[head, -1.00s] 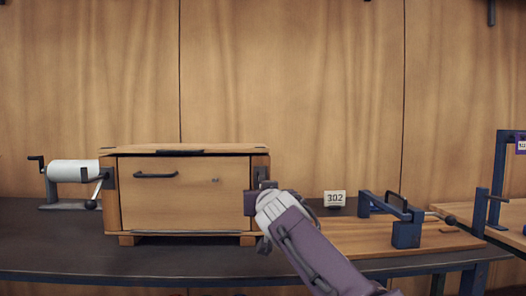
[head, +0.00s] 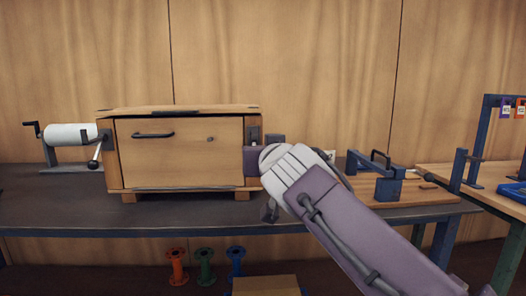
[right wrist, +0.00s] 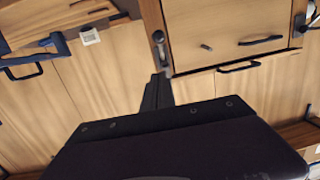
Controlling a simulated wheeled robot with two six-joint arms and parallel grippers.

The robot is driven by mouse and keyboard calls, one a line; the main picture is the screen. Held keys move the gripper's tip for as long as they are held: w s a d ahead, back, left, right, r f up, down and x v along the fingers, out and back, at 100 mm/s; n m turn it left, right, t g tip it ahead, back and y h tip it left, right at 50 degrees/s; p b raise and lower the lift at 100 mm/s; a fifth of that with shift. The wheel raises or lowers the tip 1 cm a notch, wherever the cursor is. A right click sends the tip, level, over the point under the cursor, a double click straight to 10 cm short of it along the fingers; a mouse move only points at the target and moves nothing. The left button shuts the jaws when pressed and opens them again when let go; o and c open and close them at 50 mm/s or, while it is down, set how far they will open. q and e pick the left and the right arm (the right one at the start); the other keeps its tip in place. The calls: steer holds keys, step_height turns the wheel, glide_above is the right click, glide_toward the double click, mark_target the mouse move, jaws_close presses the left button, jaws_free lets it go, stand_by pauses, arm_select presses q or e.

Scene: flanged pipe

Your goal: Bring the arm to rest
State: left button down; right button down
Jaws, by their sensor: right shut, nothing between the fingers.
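My right arm (head: 350,220) comes in from the lower right in the head view. Its wrist is in front of the right end of a wooden cabinet (head: 180,150), and the fingers are hidden there. In the right wrist view my right gripper (right wrist: 157,90) is shut with its dark fingers together and nothing between them. The cabinet (right wrist: 225,30) also shows in that view, upside down, beyond the fingertips. I cannot tell whether the arm touches the cabinet. My left gripper is not in view.
A white roll with a crank (head: 72,134) stands left of the cabinet on the dark bench (head: 60,210). A blue clamp fixture (head: 388,186) is on the right. Orange (head: 177,267), green (head: 204,267) and blue (head: 236,262) flanged spools stand below. A second table (head: 470,178) is at the right.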

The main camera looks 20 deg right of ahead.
steer(key=shift+s+f, duration=0.1)
steer(key=shift+s, duration=0.05)
stand_by(0.3)
steer(key=d+f+g, duration=0.2)
steer(key=f+g, duration=0.2)
steer(key=f, duration=1)
steer(key=d+f+g, duration=0.2)
steer(key=f+g, duration=0.1)
steer(key=f, duration=1)
steer(key=s+a+f+g+y, duration=0.15)
steer(key=s+f+g, duration=0.25)
steer(key=s+f, duration=0.7)
steer(key=s+a+f+g+y, duration=0.15)
steer(key=s+f+g, duration=0.25)
steer(key=s+f, duration=0.75)
step_height(320, 180, up, 34)
steer(key=w+a+n+p, duration=0.1)
steer(key=w+p, duration=0.1)
steer(key=p, duration=3.3)
steer(key=shift+w+f+n+p, duration=0.2)
steer(key=shift+n+p, duration=0.15)
steer(key=shift+n, duration=0.05)
